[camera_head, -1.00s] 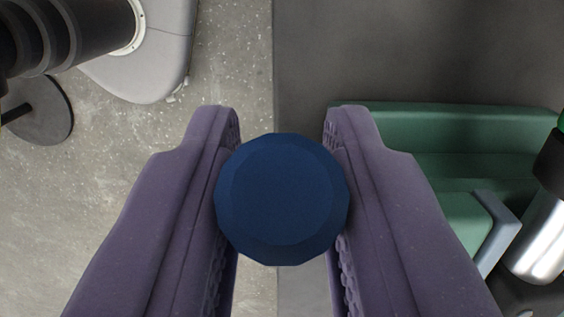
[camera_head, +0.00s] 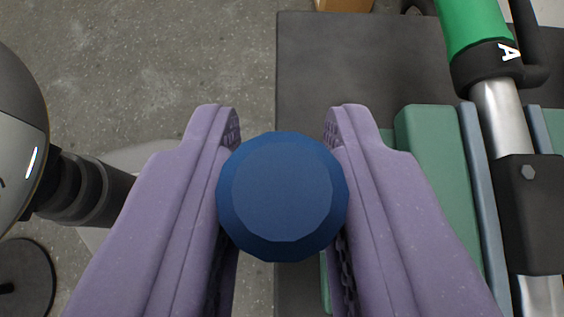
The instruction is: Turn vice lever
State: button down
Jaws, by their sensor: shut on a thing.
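The blue faceted knob (camera_head: 282,197) at the end of the vice lever sits in the middle of the view. My gripper (camera_head: 282,150) has its two purple fingers shut on the knob, one on each side. The rest of the lever is hidden behind the knob and the fingers. The green vice body (camera_head: 430,150) is to the right of my gripper, partly covered by the right finger. A grey jaw strip (camera_head: 482,200) runs along it.
A green and black cylinder (camera_head: 480,45) with a silver rod (camera_head: 503,120) and a black clamp (camera_head: 532,215) lies at the right. The dark bench top (camera_head: 350,70) is bare beyond the fingers. Speckled floor (camera_head: 150,70) lies at the left, with a dark round base (camera_head: 25,280).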

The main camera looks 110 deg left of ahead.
jog(key=shift+w+d+y, duration=0.2)
jog(key=shift+d+y, duration=0.4)
jog(key=shift+y, duration=0.1)
jog(key=shift+d, duration=0.1)
jog(key=c, duration=1)
grip_release()
jog(key=shift+w+d+f, duration=0.1)
jog(key=shift+d, duration=0.1)
jog(key=shift+a, duration=0.15)
jog(key=p+v, duration=0.1)
jog(key=v, duration=0.7)
jog(key=shift+f+p, duration=0.1)
jog(key=shift+p, duration=0.3)
